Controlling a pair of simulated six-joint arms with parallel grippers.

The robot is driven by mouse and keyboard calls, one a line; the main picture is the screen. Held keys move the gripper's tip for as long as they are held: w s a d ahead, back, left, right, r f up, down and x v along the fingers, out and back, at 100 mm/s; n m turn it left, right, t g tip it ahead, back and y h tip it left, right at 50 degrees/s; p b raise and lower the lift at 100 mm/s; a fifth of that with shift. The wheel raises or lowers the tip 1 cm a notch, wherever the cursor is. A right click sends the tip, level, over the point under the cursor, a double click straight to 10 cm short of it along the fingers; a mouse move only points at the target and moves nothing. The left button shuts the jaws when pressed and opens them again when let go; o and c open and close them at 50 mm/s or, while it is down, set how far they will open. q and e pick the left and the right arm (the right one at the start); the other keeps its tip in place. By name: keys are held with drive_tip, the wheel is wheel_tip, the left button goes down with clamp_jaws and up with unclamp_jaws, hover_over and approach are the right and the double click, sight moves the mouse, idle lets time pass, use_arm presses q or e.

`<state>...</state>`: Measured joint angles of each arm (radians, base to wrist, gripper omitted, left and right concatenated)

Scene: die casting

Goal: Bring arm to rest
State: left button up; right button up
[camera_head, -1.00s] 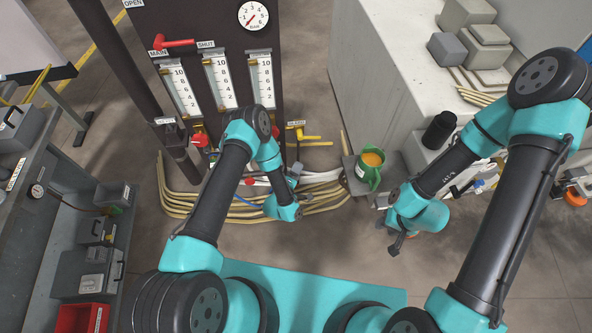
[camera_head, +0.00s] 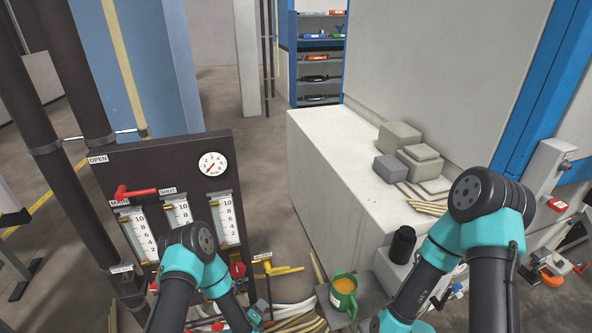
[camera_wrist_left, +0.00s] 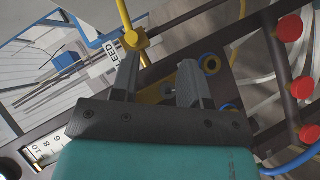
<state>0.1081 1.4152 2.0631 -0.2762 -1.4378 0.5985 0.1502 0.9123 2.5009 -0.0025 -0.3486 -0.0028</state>
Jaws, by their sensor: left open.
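My left arm comes in at the bottom of the head view, with its gripper (camera_head: 258,309) low in the picture, just below the yellow bleed valve (camera_head: 284,270).
The dark gauge panel (camera_head: 185,158) carries a red lever (camera_head: 136,192) and a round dial (camera_head: 212,163). A green mug (camera_head: 343,292) with orange contents stands on a small ledge near my right arm. A black cylinder (camera_head: 402,244) stands behind. Red knobs (camera_wrist_left: 289,28) line the wrist view's right side.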

use_arm(q)
drive_tip(key=s+a+r+m+g, duration=0.2)
drive_tip(key=s+r+g, duration=0.1)
drive_tip(key=s, duration=0.4)
drive_tip(key=s+a+r+m+g, duration=0.2)
drive_tip(key=s+a+r+g, duration=0.1)
drive_tip(key=s, duration=0.4)
drive_tip(key=s+a+r+m+g+y, duration=0.1)
drive_tip(key=s+a+r+m+g, duration=0.1)
drive_tip(key=s+g, duration=0.4)
wheel_tip(320, 180, up, 2)
drive_tip(key=shift+s+a+r, duration=0.15)
drive_tip(key=shift+s+a, duration=0.45)
drive_tip(key=shift+s, duration=0.15)
drive_tip(key=shift+w, duration=0.1)
idle(1.7)
